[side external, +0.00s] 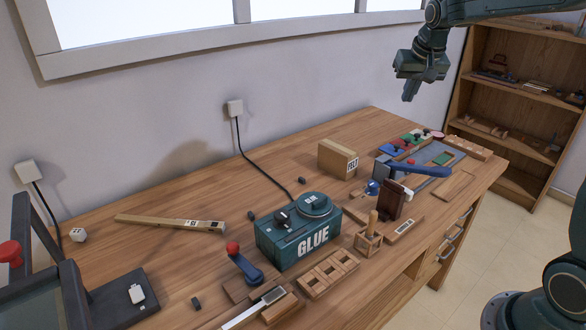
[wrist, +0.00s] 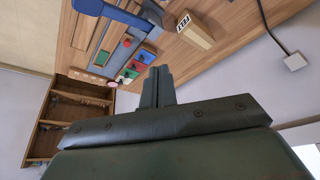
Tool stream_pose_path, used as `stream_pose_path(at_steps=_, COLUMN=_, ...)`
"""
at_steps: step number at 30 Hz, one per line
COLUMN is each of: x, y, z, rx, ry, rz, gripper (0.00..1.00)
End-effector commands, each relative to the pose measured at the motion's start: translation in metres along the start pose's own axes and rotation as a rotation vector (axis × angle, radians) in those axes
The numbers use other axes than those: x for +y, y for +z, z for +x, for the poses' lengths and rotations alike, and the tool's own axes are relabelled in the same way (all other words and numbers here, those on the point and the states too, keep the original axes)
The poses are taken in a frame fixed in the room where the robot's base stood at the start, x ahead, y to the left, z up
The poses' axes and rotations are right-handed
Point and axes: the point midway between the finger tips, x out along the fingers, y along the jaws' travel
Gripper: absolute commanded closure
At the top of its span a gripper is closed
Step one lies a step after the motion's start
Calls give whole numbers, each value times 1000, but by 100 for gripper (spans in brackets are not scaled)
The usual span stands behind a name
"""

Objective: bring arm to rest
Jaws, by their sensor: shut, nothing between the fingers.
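My gripper (side external: 410,92) hangs high above the far right end of the wooden workbench (side external: 310,160), with its fingers pointing down. The fingers are together with nothing between them, and they touch nothing. In the wrist view the closed fingers (wrist: 157,75) point toward the bench. Below the gripper in the side view is a row of coloured blocks, blue (side external: 391,149), red (side external: 406,142) and green, with dark knobs on them. The blocks also show in the wrist view, close to the fingertips in the picture.
The air around my gripper is clear.

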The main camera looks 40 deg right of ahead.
Motion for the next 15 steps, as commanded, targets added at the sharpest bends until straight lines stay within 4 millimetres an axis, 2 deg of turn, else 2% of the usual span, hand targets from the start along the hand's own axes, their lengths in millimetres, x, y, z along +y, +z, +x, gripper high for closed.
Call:
stream_pose_path(at_steps=1, x=-6, y=11, z=-14, rx=6, ry=-13, rz=-26, gripper=100)
stream_pose_path(at_steps=6, x=-17, y=49, z=-46, rx=14, ry=-48, rz=-106, gripper=100)
stream_pose_path(at_steps=15, x=-25, y=122, z=-92, rx=32, ry=-110, rz=-247, gripper=100)
